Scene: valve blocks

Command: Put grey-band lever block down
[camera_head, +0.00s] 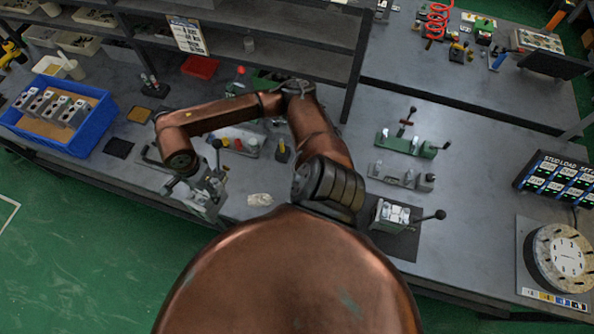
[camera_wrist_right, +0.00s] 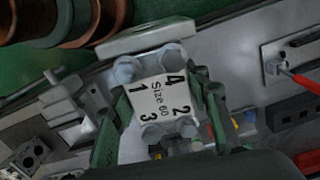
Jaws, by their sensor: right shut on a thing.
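My right gripper (camera_head: 205,188) is low over the front left part of the bench in the head view. In the right wrist view the gripper's dark green fingers (camera_wrist_right: 160,112) are shut on either side of a pale grey lever block (camera_wrist_right: 162,100). The block's face carries "Size 60", the numbers 1 to 4 and several bolt heads. In the head view the held block (camera_head: 197,197) is partly hidden by the gripper, and a black-knobbed lever rises beside it. I cannot make out a grey band or whether the block touches the bench. My left gripper is not in view.
Another lever block (camera_head: 394,214) sits on a dark mat at right. A blue crate (camera_head: 88,143) with several grey blocks stands at left. A black pad (camera_head: 118,148) and a brown pad (camera_head: 138,115) lie bare nearby. A crumpled cloth (camera_head: 260,200) lies right of the gripper.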

